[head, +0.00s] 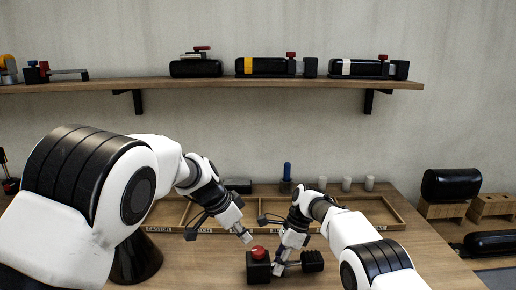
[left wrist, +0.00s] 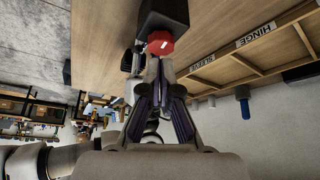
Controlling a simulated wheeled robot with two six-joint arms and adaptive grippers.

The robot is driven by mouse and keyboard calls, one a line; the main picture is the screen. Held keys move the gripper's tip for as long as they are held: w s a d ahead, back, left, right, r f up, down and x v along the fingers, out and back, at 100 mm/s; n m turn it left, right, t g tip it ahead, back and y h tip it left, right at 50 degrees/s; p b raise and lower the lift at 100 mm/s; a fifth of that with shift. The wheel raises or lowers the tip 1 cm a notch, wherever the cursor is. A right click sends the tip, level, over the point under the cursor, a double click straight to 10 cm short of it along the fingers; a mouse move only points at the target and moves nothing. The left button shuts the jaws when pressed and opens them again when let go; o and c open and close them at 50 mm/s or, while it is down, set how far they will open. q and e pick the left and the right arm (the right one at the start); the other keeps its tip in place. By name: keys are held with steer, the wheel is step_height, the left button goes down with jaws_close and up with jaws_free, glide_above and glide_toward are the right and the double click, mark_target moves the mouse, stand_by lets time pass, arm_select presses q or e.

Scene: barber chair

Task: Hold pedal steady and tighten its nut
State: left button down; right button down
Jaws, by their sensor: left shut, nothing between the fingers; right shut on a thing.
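The pedal is a black piece on the table, with a square block (head: 258,270) at its left end and a ribbed black pad (head: 312,261) to the right. Its red nut (head: 259,253) sits on top of the block; the nut also shows in the left wrist view (left wrist: 160,43), below the dark block (left wrist: 163,14). My left gripper (head: 248,238) is shut and empty, its tips just above and left of the nut; whether they touch it I cannot tell. My right gripper (head: 279,267) is shut on the pedal between block and pad, its fingertips partly hidden.
A shallow wooden tray (head: 392,228) with labelled compartments lies behind the pedal. A blue-handled tool (head: 287,171) and several pale cylinders (head: 347,184) stand behind it. A wall shelf (head: 220,85) carries black cylinders.

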arm_select(q)
steer(key=shift+f, duration=2.8)
steer(key=shift+w+d, duration=0.1)
steer(key=shift+d, duration=0.15)
steer(key=shift+w, duration=0.15)
arm_select(e)
steer(key=shift+a, duration=0.1)
arm_select(q)
steer(key=shift+a, duration=0.15)
steer(key=shift+a, duration=0.25)
steer(key=shift+r, duration=0.2)
step_height(320, 180, up, 6)
steer(key=shift+f, duration=0.15)
